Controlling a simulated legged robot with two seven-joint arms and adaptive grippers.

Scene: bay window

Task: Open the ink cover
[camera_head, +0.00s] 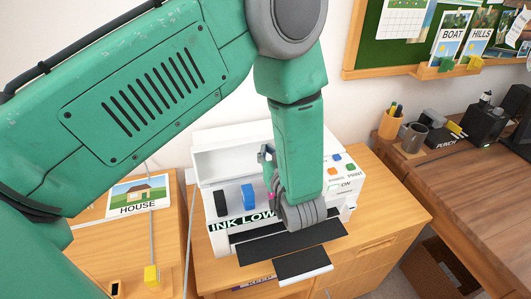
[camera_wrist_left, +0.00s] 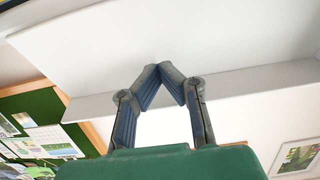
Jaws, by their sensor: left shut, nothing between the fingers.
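The white printer (camera_head: 345,190) stands on a wooden cabinet. Its ink cover (camera_head: 225,140) appears raised at the back, with black (camera_head: 221,203) and blue (camera_head: 249,195) cartridges showing in front of it. A pink one is mostly hidden by my arm. The front label reads "INK LOW" (camera_head: 240,224), partly covered. My left gripper (camera_head: 266,154) is at the cover's front face, pointing up; I cannot tell whether it touches. In the left wrist view its fingertips (camera_wrist_left: 160,72) meet with nothing between them, before a broad white surface. My right gripper is not in view.
A dark paper tray (camera_head: 290,242) juts from the printer's front. A wooden desk (camera_head: 460,185) at right holds an orange pen cup (camera_head: 390,125) and a grey mug (camera_head: 413,138).

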